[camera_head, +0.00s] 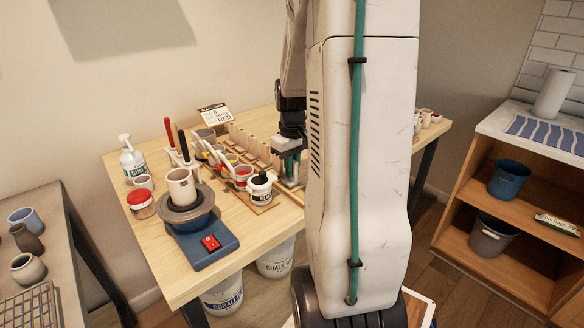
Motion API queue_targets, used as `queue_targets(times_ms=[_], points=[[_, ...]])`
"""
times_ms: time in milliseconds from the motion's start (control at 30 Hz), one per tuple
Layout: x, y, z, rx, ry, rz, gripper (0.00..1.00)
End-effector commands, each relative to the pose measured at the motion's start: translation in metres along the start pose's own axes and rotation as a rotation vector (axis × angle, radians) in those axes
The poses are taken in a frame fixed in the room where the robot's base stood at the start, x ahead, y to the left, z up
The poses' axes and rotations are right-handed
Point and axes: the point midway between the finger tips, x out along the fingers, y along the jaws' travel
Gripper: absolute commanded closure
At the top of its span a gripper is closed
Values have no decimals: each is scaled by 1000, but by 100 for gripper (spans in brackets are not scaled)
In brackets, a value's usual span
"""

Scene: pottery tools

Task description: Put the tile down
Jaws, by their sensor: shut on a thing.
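My gripper (291,168) points down over the wooden workbench (155,255), right of its middle and just in front of my arm's column. It is shut on the tile, which is too small and too covered by the fingers to make out clearly. Several small pale upright pieces (256,146) stand in a row just left of the gripper. I cannot tell whether the held tile touches the bench or a rack beneath it.
Cups of colour (241,176), a blue wheel with a red switch (200,238), a beige mug (181,187) and a pump bottle (132,159) fill the left. A sign card (214,114) stands behind.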

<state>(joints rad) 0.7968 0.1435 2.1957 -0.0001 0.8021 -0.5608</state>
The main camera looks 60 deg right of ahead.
Motion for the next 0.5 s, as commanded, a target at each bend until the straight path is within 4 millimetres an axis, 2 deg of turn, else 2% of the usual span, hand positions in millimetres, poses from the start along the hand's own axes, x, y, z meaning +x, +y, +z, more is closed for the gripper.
queue_targets(times_ms=[133, 167, 200, 233, 500], points=[[3, 0, 0, 0, -1, -1, 100], [3, 0, 0, 0, -1, 0, 83], [3, 0, 0, 0, 0, 0, 72], [3, 0, 0, 0, 0, 0, 67], [2, 0, 0, 0, 0, 0, 67]])
